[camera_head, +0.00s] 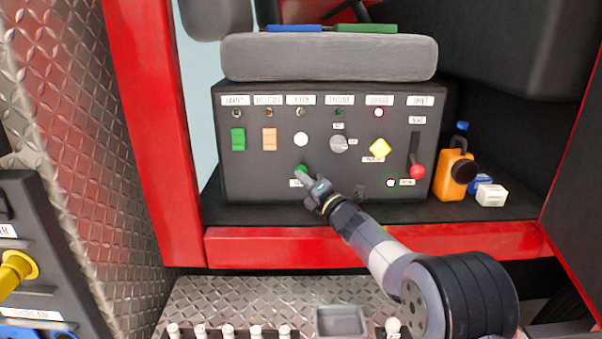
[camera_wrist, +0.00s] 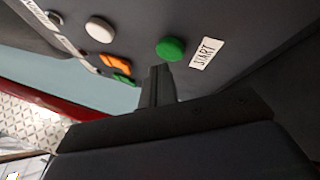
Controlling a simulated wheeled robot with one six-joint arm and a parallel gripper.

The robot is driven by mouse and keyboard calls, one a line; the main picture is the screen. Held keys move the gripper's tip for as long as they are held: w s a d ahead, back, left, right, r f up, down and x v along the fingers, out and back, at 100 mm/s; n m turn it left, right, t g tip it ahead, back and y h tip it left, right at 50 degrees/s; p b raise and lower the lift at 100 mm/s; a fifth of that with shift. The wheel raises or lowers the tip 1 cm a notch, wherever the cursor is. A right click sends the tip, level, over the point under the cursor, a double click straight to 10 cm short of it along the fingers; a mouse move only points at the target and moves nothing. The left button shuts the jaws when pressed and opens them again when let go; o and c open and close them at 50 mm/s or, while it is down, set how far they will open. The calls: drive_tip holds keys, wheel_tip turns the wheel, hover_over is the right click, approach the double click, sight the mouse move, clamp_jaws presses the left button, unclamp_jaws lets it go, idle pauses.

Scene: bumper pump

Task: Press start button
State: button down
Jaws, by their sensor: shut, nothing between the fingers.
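The green start button (camera_head: 300,169) sits low on the black control panel (camera_head: 250,185), under a white round button (camera_head: 301,139). In the wrist view the round green button (camera_wrist: 171,49) is beside a white label reading START (camera_wrist: 206,53). My gripper (camera_head: 307,177) is shut and empty, with its tips at the lower edge of the green button in the head view. In the wrist view my fingers (camera_wrist: 158,72) end just below the button. I cannot tell whether they touch it. The button's label is partly hidden by my gripper in the head view.
An orange jug (camera_head: 452,177) stands to the right. A red beam (camera_head: 260,247) runs below the panel.

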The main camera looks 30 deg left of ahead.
drive_tip(key=shift+w+a, duration=0.15)
drive_tip(key=shift+w, duration=0.15)
drive_tip(key=shift+w+a, duration=0.2)
drive_tip(key=shift+w, duration=0.15)
idle(0.6)
drive_tip(key=shift+s+b, duration=0.1)
drive_tip(key=shift+b, duration=0.2)
drive_tip(key=shift+s+d+b, duration=0.4)
drive_tip(key=shift+s+b, duration=0.25)
drive_tip(key=shift+b, duration=0.25)
drive_tip(key=s+d+b, duration=0.1)
drive_tip(key=s+b, duration=0.1)
drive_tip(key=s+d+b, duration=0.1)
drive_tip(key=s+b, duration=0.1)
drive_tip(key=b, duration=0.1)
drive_tip(key=shift+s+d, duration=0.15)
drive_tip(key=shift+d, duration=0.05)
